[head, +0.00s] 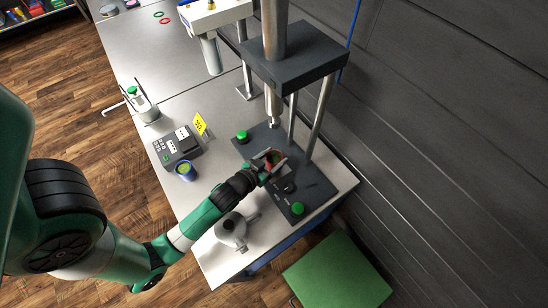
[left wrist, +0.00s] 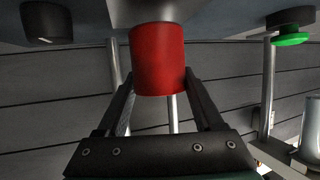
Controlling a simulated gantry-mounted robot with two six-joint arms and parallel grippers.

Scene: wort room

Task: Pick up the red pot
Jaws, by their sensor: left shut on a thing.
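The red pot (head: 275,156) is at the dark base plate of the press, under the press's ram, in the head view. My left gripper (head: 269,164) reaches it from the lower left and is shut on it. In the left wrist view the red pot (left wrist: 158,58) sits between the two fingers of my left gripper (left wrist: 158,85), with a finger against each side. I cannot tell whether the pot touches the plate or is just clear of it. My right gripper is not in view.
The press columns (head: 318,117) stand close behind the pot. Green buttons (head: 242,136) (head: 297,209) flank the press base. A blue cup (head: 185,171), a keypad box (head: 172,152) and a grey vessel (head: 231,233) stand on the table. The table's upper left is mostly clear.

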